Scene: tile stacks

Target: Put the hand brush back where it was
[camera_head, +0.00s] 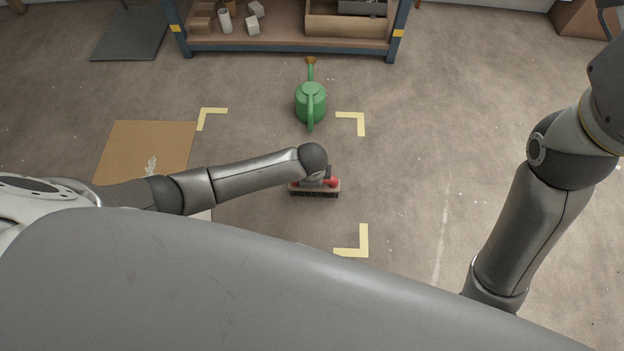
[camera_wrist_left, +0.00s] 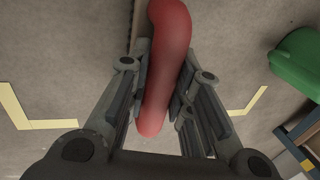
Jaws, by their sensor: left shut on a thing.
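The hand brush (camera_head: 318,192) has a red handle, a wooden block and dark bristles pointing down. In the head view it is near the centre, inside the area between yellow corner marks. My left gripper (camera_wrist_left: 158,95) is shut on the red handle (camera_wrist_left: 168,60), which runs between its fingers in the left wrist view. In the head view my left wrist hides part of the handle. I cannot tell whether the bristles touch the floor. My right arm shows at the right, but its gripper is out of view.
A green watering can (camera_head: 311,103) stands just beyond the brush. Yellow corner marks (camera_head: 358,243) lie on the floor. A cardboard sheet (camera_head: 125,150) lies at the left, and a blue-framed shelf (camera_head: 290,46) with boxes stands at the back. The floor right of the marks is clear.

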